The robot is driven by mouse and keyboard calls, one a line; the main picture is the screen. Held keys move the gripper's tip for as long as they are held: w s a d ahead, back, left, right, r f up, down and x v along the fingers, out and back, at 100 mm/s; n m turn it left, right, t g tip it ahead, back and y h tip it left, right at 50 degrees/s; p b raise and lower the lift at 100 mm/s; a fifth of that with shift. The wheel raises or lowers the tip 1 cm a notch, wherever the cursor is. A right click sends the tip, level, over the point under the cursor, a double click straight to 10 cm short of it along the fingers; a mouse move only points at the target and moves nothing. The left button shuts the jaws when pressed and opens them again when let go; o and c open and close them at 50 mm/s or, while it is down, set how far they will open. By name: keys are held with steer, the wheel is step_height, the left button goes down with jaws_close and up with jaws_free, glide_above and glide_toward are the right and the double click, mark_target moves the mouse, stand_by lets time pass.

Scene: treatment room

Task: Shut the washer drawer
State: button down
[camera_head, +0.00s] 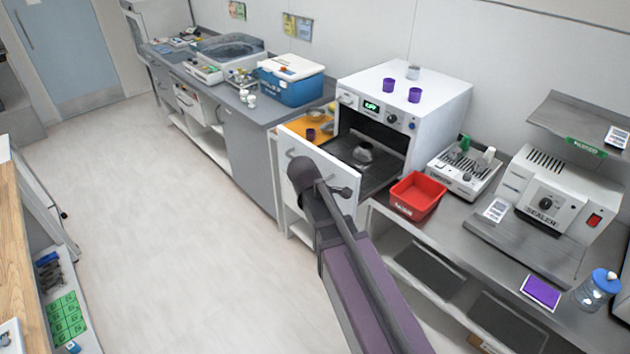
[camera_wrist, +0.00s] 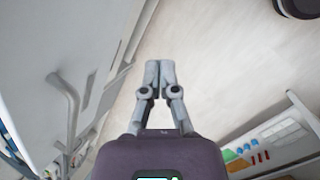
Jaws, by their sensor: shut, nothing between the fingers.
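The washer (camera_head: 440,95) is a white box with a green display on the counter. Its drawer (camera_head: 325,180) is pulled out, with a white front panel facing left and a dark tray behind it holding a metal bowl (camera_head: 362,152). My arm crosses in front of the drawer front and hides part of it. In the wrist view my gripper (camera_wrist: 159,68) is shut and empty, with floor beyond its fingertips. A pale panel with a grey bar handle (camera_wrist: 66,105) is to its left, apart from the fingers; it looks like the drawer front.
A red bin (camera_head: 417,196) stands on the counter just right of the drawer. Purple cups (camera_head: 415,95) stand on the washer. An orange tray (camera_head: 306,127) and a blue box (camera_head: 291,86) are on the left. The floor (camera_head: 160,190) left of the drawer is clear.

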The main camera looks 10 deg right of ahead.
steer(key=w+a+r+n+t+h, duration=0.2)
steer(key=w+a+r+n+t, duration=0.1)
steer(key=w+a+n, duration=0.7)
steer(key=shift+a+r+n+h, duration=0.15)
steer(key=shift+r+n+h, duration=0.2)
steer(key=shift+n, duration=0.65)
steer(key=shift+f, duration=0.2)
steer(key=w+d+f+b, duration=0.6)
steer(key=d+b, duration=0.1)
steer(key=d, duration=0.2)
steer(key=shift+w+f, duration=0.25)
steer(key=shift+f, duration=0.15)
steer(key=shift+w, duration=0.2)
